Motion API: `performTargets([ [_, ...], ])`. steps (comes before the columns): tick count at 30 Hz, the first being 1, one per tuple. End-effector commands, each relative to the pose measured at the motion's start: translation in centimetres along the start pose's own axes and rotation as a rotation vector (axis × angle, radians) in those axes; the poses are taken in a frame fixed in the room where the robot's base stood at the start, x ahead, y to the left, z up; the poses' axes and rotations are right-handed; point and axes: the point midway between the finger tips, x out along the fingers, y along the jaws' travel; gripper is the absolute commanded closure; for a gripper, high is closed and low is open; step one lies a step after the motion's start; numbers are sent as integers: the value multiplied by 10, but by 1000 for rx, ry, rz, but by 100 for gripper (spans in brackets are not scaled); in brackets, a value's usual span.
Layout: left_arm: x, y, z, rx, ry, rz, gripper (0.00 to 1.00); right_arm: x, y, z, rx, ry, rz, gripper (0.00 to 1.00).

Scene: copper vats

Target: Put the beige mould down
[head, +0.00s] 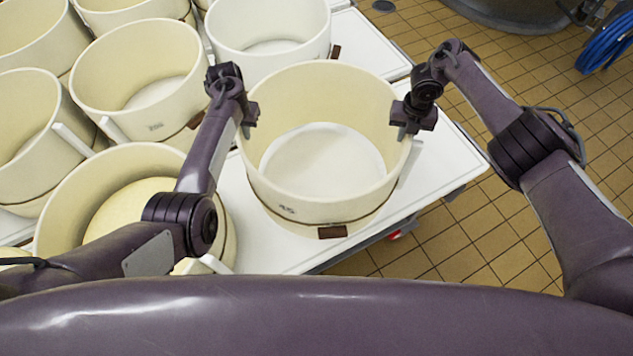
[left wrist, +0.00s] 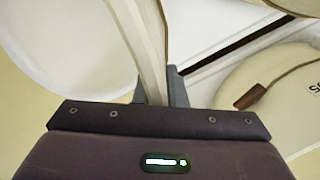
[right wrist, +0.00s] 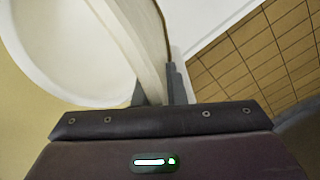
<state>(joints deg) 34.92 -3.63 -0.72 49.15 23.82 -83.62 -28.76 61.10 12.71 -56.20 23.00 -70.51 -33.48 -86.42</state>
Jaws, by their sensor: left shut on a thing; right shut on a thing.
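The beige mould (head: 325,205) is a large round open tub with a white bottom, in the middle of the head view. It is upright, over the white table top; I cannot tell whether its base touches the table. My left gripper (head: 247,112) is shut on its left rim, and my right gripper (head: 405,122) is shut on its right rim. In the left wrist view the mould wall (left wrist: 150,45) runs between the fingers. In the right wrist view the wall (right wrist: 140,50) also stands between the fingers.
The white table (head: 455,165) reaches right to an edge above a tan tiled floor (head: 505,225). Several similar moulds stand at the left and back, one (head: 270,30) close behind and one (head: 110,205) close at the left. A blue hose (head: 605,45) lies at the far right.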

Motion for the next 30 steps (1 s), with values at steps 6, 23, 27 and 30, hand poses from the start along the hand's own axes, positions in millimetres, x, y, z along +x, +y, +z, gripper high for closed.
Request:
performTargets([
  [6, -7, 3, -2, 1, 6, 2, 100, -5, 5, -1, -11, 1, 8, 100],
  [23, 0, 2, -3, 1, 6, 2, 100, 1, 6, -1, -12, 1, 8, 100],
  [27, 6, 2, -3, 0, 6, 2, 100, 8, 6, -1, -12, 1, 8, 100],
  [30, 12, 2, -3, 0, 7, 2, 100, 14, 6, -1, -12, 1, 8, 100],
])
